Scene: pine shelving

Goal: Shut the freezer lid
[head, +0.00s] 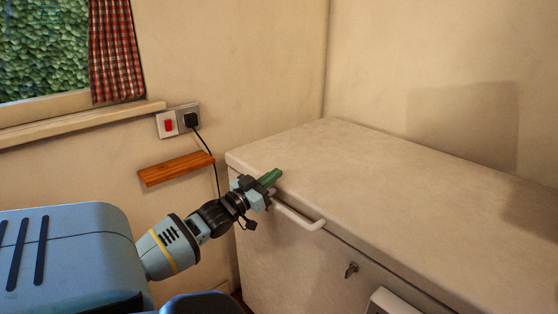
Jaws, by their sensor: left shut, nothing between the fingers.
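The chest freezer (290,255) stands on the right against the wall corner. Its cream lid (370,185) lies flat on top and looks down, with a thin dark seam below its front edge. A pale handle (299,217) is on the front near the lid's edge. My left gripper (270,178) is shut and empty, with green fingertips at the lid's front left edge, just left of the handle. I cannot tell whether the fingertips touch the lid. My right gripper is not in view.
A key lock (351,270) and a white panel (394,303) are on the freezer's front. A small wooden shelf (176,169) and a socket with a plug and cord (190,119) are on the wall. A window with a checked curtain (115,50) is at upper left.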

